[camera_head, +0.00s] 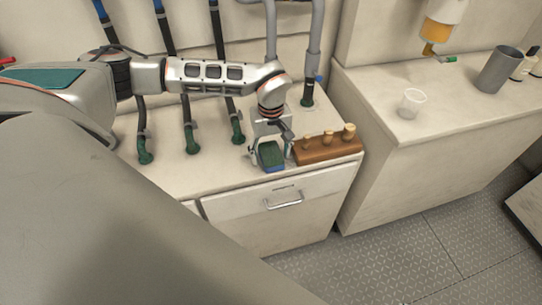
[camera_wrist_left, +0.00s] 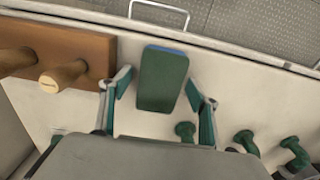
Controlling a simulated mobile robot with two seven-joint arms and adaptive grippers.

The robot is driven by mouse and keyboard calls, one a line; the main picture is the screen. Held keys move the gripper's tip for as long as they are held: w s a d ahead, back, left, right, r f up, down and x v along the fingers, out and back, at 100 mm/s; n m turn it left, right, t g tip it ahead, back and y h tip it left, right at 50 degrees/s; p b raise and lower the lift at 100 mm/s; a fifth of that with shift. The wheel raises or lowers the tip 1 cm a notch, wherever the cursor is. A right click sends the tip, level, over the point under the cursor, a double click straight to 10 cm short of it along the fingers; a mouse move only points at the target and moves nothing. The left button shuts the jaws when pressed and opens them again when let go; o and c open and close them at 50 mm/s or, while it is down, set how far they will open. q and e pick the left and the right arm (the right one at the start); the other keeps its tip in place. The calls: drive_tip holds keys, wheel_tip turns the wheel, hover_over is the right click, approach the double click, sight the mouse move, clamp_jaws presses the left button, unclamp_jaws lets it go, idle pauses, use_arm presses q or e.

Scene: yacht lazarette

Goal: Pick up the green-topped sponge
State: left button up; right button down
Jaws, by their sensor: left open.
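The green-topped sponge (camera_head: 270,154) lies on the white counter near its front edge, left of a wooden block. A blue layer shows along its edge. My left gripper (camera_head: 268,152) is over the sponge, pointing down. In the left wrist view, the sponge (camera_wrist_left: 163,78) stands between the two open fingers (camera_wrist_left: 157,88), with bare counter visible on both sides, so the fingers do not appear to touch it. My right gripper is in neither view.
A wooden block with pegs (camera_head: 328,150) stands just right of the sponge. Several dark hoses with green fittings (camera_head: 191,143) rise at the counter's back left. A drawer handle (camera_head: 284,203) is on the front.

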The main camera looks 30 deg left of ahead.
sight(271, 152)
use_arm(q)
drive_tip(key=c, duration=0.9)
drive_tip(key=shift+o, duration=0.2)
drive_tip(key=shift+r, duration=0.1)
wheel_tip(271, 152, up, 20)
drive_tip(key=p, duration=0.1)
drive_tip(key=shift+c, duration=1.2)
